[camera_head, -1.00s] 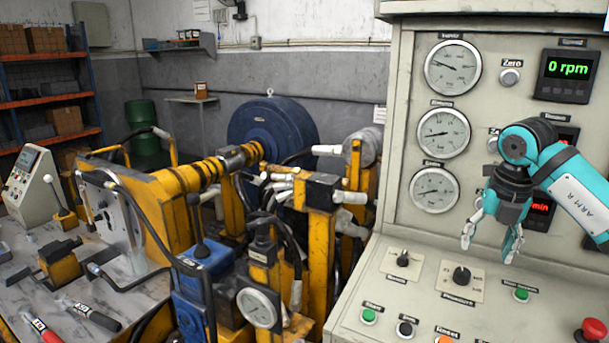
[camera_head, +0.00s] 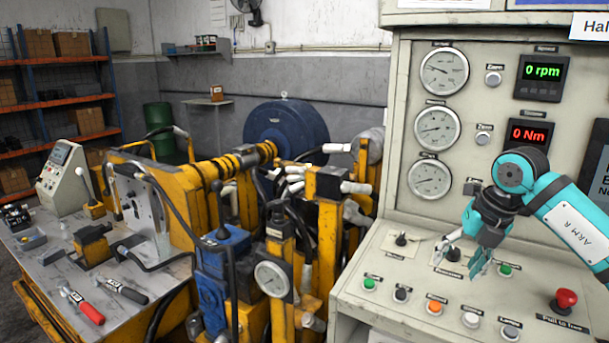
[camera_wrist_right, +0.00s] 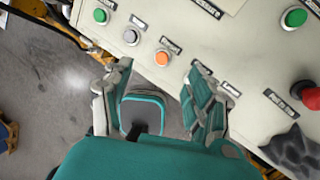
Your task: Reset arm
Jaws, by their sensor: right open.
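My right arm, teal and marked ARM R, comes in from the right in the head view. Its gripper (camera_head: 462,258) is open and empty. It hangs in front of the sloped control panel (camera_head: 350,293), close to the black knob (camera_head: 452,253) and the green button (camera_head: 505,271). The right wrist view shows the same gripper (camera_wrist_right: 165,95) with its fingers spread and nothing between them. Beyond the fingers are the panel edge and the grey floor. My left gripper does not show in either view.
The panel also carries an orange button (camera_head: 435,305), white buttons and a red emergency knob (camera_head: 564,301). Gauges (camera_head: 444,71) and displays (camera_head: 541,71) are on the upright cabinet face. A yellow-framed machine and a bench (camera_head: 50,275) with red and black-handled tools stand to the left.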

